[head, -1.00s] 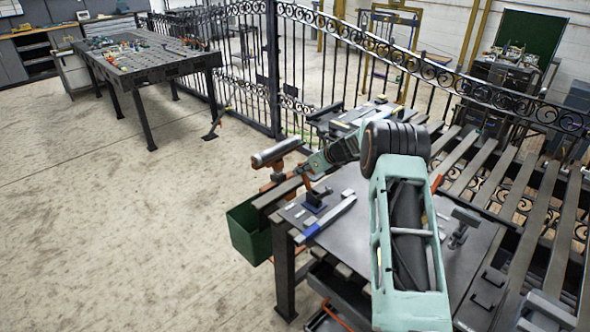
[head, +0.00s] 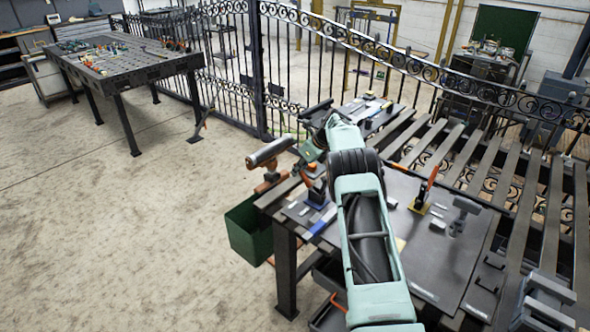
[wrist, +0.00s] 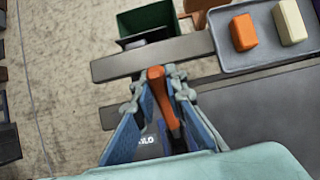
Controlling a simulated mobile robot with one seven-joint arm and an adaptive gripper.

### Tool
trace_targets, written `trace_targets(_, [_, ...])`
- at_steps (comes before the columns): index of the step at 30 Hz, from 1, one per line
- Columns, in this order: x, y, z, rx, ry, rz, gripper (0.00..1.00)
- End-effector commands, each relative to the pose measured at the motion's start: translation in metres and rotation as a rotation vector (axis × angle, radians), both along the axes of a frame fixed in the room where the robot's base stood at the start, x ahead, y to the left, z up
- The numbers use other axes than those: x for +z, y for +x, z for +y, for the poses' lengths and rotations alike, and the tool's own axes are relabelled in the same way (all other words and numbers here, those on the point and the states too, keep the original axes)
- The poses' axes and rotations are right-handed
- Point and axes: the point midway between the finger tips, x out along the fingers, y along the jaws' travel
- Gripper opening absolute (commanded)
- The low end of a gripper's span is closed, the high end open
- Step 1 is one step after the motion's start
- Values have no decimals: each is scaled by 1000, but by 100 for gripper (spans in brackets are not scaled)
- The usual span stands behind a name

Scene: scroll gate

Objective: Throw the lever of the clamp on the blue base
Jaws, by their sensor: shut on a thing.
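The clamp's blue base (head: 318,203) sits near the left end of the dark worktable in the head view. Its orange lever (wrist: 160,92) stands between my gripper's fingers in the wrist view. My gripper (wrist: 158,78) is shut on that lever, with a fingertip on either side. In the head view my gripper (head: 311,168) is just above the base, and the fingers partly hide the lever. The lever's exact tilt is hard to tell. Most of the clamp body is hidden by the fingers in the wrist view.
Another clamp with an orange lever (head: 430,180) stands on a yellow base (head: 419,208) to the right. A green bin (head: 250,228) hangs beside the table's left end. A grey tray (wrist: 268,58) holds an orange block (wrist: 243,32) and a cream block (wrist: 290,21).

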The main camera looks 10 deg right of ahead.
Motion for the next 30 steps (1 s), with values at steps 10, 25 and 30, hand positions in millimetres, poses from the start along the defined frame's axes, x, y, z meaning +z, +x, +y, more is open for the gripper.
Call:
trace_targets(10, [-4, -1, -6, 1, -20, 30, 0])
trace_targets(25, [-4, -1, -6, 0, -22, 34, 14])
trace_targets(30, [-4, -1, -6, 1, -22, 33, 30])
